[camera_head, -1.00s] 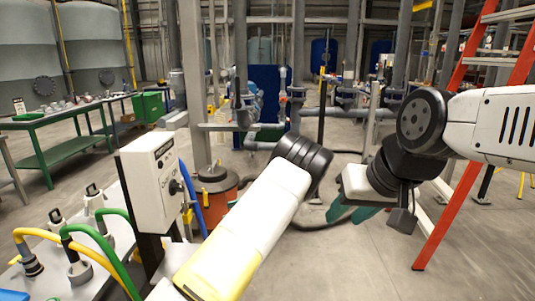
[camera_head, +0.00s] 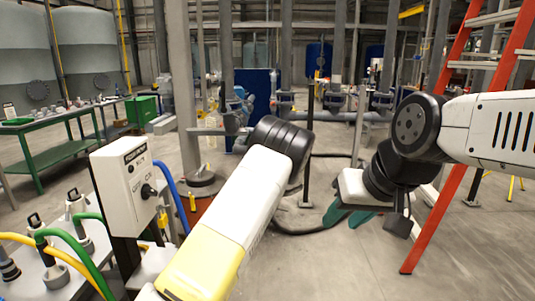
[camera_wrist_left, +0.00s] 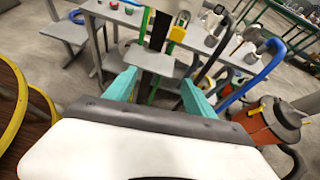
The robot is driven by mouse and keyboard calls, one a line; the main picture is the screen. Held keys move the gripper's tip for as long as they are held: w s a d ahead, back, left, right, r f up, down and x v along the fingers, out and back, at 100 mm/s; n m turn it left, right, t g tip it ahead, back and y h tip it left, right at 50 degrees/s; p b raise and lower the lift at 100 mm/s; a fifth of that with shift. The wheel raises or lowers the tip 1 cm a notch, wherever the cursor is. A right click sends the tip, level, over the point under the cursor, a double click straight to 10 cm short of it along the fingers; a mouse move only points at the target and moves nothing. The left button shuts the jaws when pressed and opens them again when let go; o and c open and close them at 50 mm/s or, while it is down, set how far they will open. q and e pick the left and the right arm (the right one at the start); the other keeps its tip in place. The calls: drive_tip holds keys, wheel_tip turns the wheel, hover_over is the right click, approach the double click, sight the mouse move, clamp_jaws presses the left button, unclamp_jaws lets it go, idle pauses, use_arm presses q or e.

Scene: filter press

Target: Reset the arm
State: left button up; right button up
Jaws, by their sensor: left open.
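My right gripper (camera_head: 347,218) hangs at the centre right in the head view, its teal fingers pointing down and apart, with nothing between them. It is over open floor. My left arm (camera_head: 235,210), white and yellow with a black joint, reaches up from the bottom of the head view; its gripper is not seen there. In the left wrist view my left gripper (camera_wrist_left: 160,92) is open and empty, with its two teal fingers well apart. Beyond it are a grey bench (camera_wrist_left: 195,45) and hoses.
A white control box (camera_head: 122,185) with a black knob stands close left of my left arm. Yellow, green and blue hoses run by it. A red ladder (camera_head: 440,180) stands behind my right arm. An orange drum (camera_wrist_left: 268,125) shows in the left wrist view.

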use_arm(q)
drive_tip(key=s+r+n+t+h, duration=0.3)
drive_tip(key=s+r+n+h, duration=0.4)
drive_tip(key=s, duration=0.8)
drive_tip(key=s+r+n+t+h, duration=0.3)
drive_tip(key=s+r+n+h, duration=0.4)
drive_tip(key=s+r, duration=0.6)
drive_tip(key=s+n, duration=0.2)
drive_tip(key=s, duration=0.1)
drive_tip(key=shift+s+r+t, duration=0.2)
drive_tip(key=shift+r+t, duration=0.1)
idle(1.0)
